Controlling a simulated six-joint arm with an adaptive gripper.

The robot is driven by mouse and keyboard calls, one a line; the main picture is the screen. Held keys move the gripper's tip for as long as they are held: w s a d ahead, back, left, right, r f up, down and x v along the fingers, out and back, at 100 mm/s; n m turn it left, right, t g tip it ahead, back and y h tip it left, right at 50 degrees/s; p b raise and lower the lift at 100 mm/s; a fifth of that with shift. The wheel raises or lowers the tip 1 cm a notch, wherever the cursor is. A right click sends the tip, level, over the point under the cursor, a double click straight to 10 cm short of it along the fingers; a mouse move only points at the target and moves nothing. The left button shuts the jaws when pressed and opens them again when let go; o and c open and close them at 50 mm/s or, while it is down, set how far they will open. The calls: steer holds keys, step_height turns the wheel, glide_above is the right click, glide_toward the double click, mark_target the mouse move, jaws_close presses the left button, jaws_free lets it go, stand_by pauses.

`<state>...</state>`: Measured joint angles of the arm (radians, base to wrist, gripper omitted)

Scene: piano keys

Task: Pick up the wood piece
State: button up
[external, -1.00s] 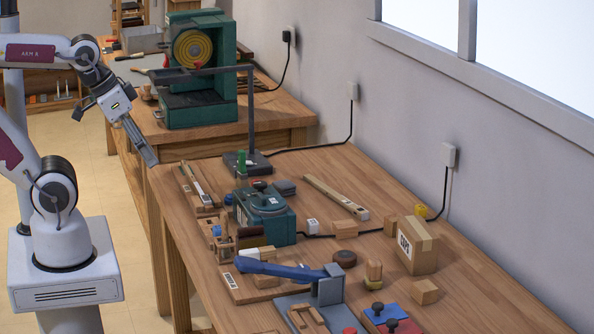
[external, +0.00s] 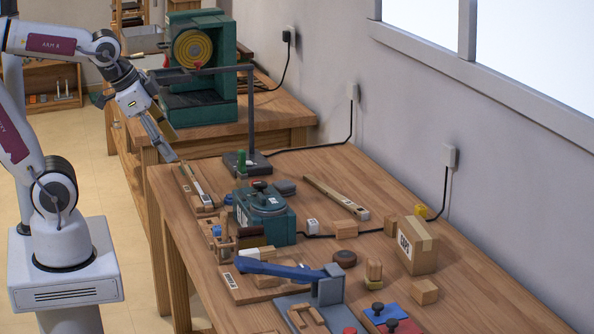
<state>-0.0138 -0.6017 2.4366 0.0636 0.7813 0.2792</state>
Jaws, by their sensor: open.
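My gripper (external: 171,148) is open and empty, pointing down and to the right. It is in the air near the far-left corner of the near workbench. Several wooden pieces lie on that bench, and I cannot tell which one the task names. A long wood strip (external: 337,198) lies at the back middle. Small wood blocks lie beside the carton, one left of it (external: 345,229) and one in front of it (external: 424,291). Another block (external: 391,225) is partly hidden behind the carton. All are well to the right of my gripper.
A teal machine (external: 264,213) and a tall dark stand (external: 251,120) rise from the near workbench (external: 385,185). A carton (external: 417,245) stands at right. A blue-handled tool (external: 280,270) and wooden holders crowd the front. Bare wood shows along the back.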

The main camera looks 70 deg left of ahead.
steer(key=w+a+m+y, duration=0.1)
steer(key=w+a+m, duration=0.2)
steer(key=w+m, duration=0.75)
steer(key=m+t+h, duration=0.2)
steer(key=m+t, duration=0.1)
steer(key=m, duration=2)
glide_above(351, 224)
steer(key=s, duration=0.6)
step_height(351, 224, down, 23)
steer(key=shift+w+a+f, duration=0.1)
steer(key=shift+a, duration=0.05)
steer(key=shift+x, duration=1.25)
